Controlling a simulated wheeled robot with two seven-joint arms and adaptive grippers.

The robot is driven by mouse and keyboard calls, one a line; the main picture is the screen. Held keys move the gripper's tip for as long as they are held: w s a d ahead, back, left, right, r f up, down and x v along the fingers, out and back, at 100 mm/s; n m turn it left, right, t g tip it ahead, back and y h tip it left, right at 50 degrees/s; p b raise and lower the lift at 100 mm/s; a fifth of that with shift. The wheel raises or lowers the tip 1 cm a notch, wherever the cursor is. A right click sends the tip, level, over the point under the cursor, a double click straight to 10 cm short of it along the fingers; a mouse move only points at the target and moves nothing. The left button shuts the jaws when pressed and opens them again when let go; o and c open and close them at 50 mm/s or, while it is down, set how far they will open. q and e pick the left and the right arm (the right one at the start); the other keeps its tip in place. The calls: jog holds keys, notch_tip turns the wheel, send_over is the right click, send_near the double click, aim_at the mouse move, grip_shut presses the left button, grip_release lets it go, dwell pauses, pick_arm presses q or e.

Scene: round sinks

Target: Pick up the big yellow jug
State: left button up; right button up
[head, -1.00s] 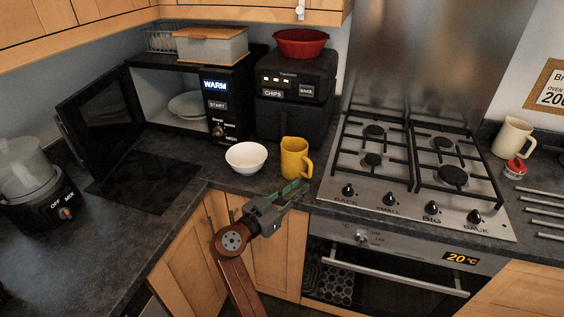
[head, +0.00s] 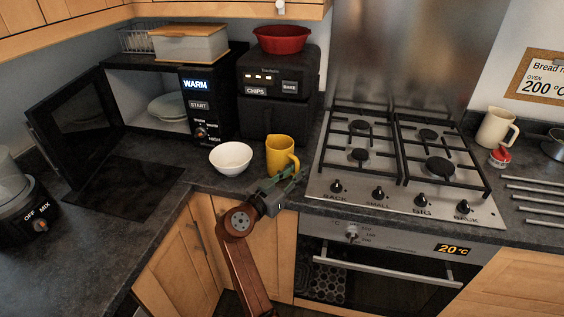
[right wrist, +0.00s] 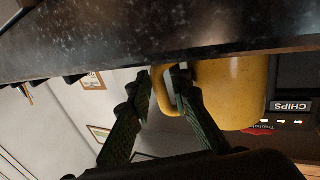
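The big yellow jug (head: 280,155) stands upright on the dark counter, right of the white bowl, with its handle on the right. My right gripper (head: 288,180) is at the counter's front edge, close to the jug's lower right side. In the right wrist view, which looks upside down, the jug (right wrist: 235,95) fills the area right of the fingers. The green fingers of my right gripper (right wrist: 163,80) are open. The handle shows between and behind them; I cannot tell whether they touch it. My left gripper is not in view.
A white bowl (head: 231,158) sits just left of the jug. The hob (head: 392,175) is close on the right. The open microwave (head: 160,100) and black fryer (head: 275,95) stand behind. A cream jug (head: 495,128) stands far right.

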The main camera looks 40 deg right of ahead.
grip_shut()
dwell(0.4)
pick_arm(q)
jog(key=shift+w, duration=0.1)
pick_arm(e)
jog(key=shift+r, duration=0.25)
